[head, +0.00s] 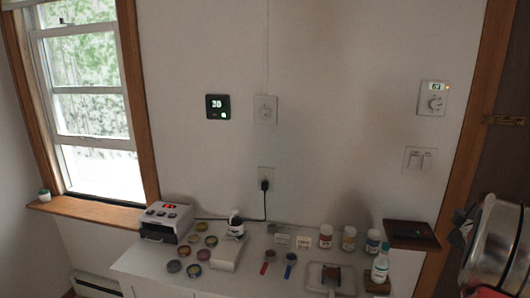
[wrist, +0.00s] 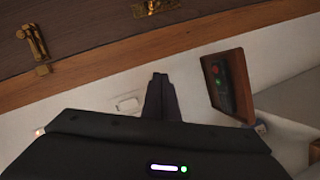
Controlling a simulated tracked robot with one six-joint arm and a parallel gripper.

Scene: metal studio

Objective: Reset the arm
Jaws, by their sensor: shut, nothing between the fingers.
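My gripper (wrist: 158,78) shows in the wrist view as two dark fingers pressed together, with nothing between them. It points up the picture toward the pale wall and the wooden trim. A white wall plate (wrist: 128,103) is just left of the fingers, and a wooden board with a dark device on it (wrist: 222,88) is to their right. The fingers do not show in the head view. A silver rounded body (head: 503,245) fills the right edge there; I cannot tell for sure whether it is part of my arm.
In the head view, a white counter (head: 135,262) holds a printer-like box (head: 165,221), several round tins, jars and a clear bottle (head: 380,265). A dark wooden tray (head: 412,235) is at its right end. A brown door with brass fittings (wrist: 38,42) crosses the top of the wrist view.

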